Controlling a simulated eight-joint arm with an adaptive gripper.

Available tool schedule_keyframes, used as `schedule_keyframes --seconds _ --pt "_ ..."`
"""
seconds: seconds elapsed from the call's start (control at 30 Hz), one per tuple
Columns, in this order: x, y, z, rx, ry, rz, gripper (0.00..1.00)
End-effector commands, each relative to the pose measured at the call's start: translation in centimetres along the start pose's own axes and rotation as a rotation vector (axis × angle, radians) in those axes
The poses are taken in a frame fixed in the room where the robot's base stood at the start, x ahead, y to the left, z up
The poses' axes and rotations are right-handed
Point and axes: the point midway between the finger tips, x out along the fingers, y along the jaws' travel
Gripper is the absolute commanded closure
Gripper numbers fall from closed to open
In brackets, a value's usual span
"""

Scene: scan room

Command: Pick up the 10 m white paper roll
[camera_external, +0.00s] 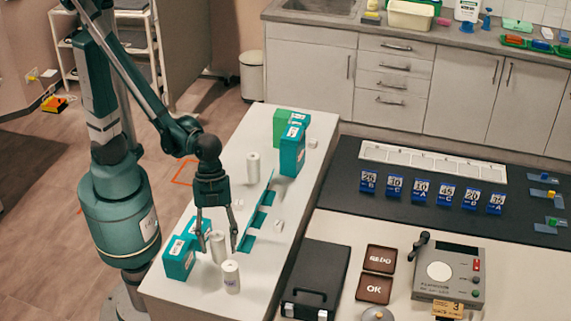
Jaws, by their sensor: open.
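Several white things stand on the narrow white counter (190,302). One white paper roll (218,248) stands upright and shows between the fingers of my gripper (218,243). My gripper points down, its two fingers spread on either side of that roll; I cannot tell whether they touch it. A second white roll (231,278) stands just in front, with a small dark mark low on its side. A third white roll (253,168) stands farther back. Any length markings are too small to read, so I cannot tell which roll is the 10 m one.
Teal boxes (179,259) stand left of the gripper. A teal strip with slots (257,217) lies to the right. A teal box (291,152) and green box (281,124) stand at the back. A black case (314,274) is beyond the counter's right edge.

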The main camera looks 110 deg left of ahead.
Motion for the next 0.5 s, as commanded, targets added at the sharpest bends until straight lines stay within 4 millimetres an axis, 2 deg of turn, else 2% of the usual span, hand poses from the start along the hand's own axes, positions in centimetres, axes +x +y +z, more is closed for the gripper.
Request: schedule_keyframes --seconds 0.3,0.5 --pt "3.0 0.1 0.3 0.000 0.000 0.000 0.54" --pt "4.4 0.1 0.3 0.001 0.000 0.000 0.54"
